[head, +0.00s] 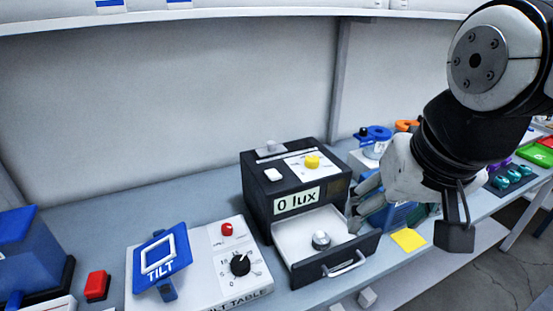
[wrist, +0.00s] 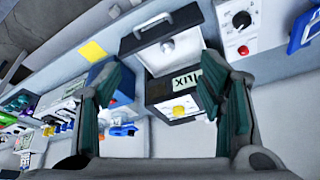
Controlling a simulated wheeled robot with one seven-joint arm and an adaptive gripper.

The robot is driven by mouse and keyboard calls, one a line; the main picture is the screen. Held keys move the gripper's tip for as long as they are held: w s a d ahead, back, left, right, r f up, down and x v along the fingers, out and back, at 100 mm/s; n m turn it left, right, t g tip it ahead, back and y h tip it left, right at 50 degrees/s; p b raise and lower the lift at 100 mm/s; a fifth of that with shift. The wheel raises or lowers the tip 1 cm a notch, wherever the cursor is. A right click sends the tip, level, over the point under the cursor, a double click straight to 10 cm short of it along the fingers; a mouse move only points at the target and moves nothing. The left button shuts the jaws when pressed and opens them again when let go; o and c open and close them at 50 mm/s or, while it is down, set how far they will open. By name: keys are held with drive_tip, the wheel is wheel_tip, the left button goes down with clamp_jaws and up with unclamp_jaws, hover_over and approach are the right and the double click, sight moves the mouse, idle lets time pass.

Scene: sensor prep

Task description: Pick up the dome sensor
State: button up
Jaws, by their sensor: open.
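The dome sensor (head: 321,239) is a small silvery dome on a dark ring. It sits upright in the open white drawer (head: 296,233) of a black box (head: 262,211) marked "0 lux". In the wrist view the dome (wrist: 168,47) shows small inside the drawer (wrist: 186,43), with the scene upside down. My gripper (head: 357,203) is to the right of the black box, above the bench, up and to the right of the dome in the head view. In the wrist view my gripper (wrist: 158,75) has its teal-padded fingers wide apart, with nothing between them. It is not touching the dome.
The drawer's front handle (head: 345,264) sticks out over the bench. A tilt table (head: 200,265) stands left of the box. A yellow square (head: 409,240) lies to the right. A blue box (wrist: 118,88) and several small items stand beyond. A shelf (head: 200,20) runs above.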

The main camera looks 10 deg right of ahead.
drive_tip(key=w+f+m+g+b, duration=0.1)
drive_tip(key=w+f+m, duration=0.15)
drive_tip(key=w, duration=0.25)
drive_tip(key=w+f+m+g+b, duration=0.1)
drive_tip(key=w+f+m, duration=0.1)
drive_tip(key=w+m, duration=0.3)
drive_tip(key=m+g+b, duration=0.2)
drive_tip(key=m, duration=0.5)
hover_over(322, 235)
wheel_tip(322, 235, down, 19)
drive_tip(key=shift+w+d+f, duration=0.1)
drive_tip(key=shift+w+d, duration=0.05)
drive_tip(key=shift+f, duration=2.55)
drive_tip(key=c, duration=1.3)
